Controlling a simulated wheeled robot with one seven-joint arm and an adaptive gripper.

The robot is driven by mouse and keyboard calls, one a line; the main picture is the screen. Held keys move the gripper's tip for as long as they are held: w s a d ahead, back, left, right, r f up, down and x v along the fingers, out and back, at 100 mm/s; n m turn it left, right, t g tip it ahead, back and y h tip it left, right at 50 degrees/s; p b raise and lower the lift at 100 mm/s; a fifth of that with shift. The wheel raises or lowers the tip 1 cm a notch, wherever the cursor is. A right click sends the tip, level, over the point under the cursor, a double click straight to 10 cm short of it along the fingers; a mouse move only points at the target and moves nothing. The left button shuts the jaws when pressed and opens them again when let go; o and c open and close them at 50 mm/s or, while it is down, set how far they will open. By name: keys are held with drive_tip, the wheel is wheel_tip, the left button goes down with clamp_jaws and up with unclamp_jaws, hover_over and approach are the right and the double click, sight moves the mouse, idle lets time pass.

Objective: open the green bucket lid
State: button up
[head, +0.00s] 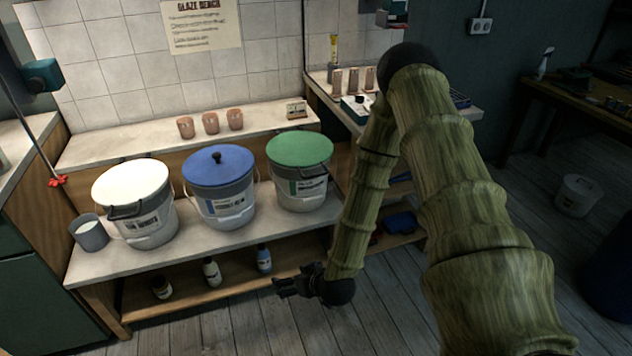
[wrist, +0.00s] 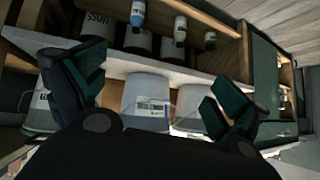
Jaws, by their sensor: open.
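The green lid (head: 300,149) sits flat on the right-hand grey bucket (head: 304,195), which stands on the bench near its right end. A dark handle shows at the front of that lid. My gripper (head: 281,287) is below and in front of the bench edge, under the green-lidded bucket and apart from it. In the wrist view my gripper (wrist: 155,95) has its two fingers spread wide with nothing held between them. That view looks upside down toward the bench and shows bucket sides but no clear lid.
A blue-lidded bucket (head: 220,180) and a white-lidded bucket (head: 135,205) stand to the left, with a small grey cup (head: 89,232). Clay cups (head: 211,123) line the ledge behind. Bottles (head: 212,271) stand on the lower shelf. The floor in front is clear.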

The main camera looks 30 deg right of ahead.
drive_tip(key=w+d+r+m+t+h+b, duration=0.1)
drive_tip(key=w+d+r+t+h+b, duration=0.2)
drive_tip(key=w+d+r, duration=0.45)
drive_tip(key=m+t+h+b, duration=0.1)
drive_tip(key=t+h+b, duration=0.15)
drive_tip(key=t, duration=0.25)
approach(316, 175)
drive_tip(key=x, duration=1)
drive_tip(key=shift+w+d+f, duration=0.2)
drive_tip(key=shift+f, duration=0.05)
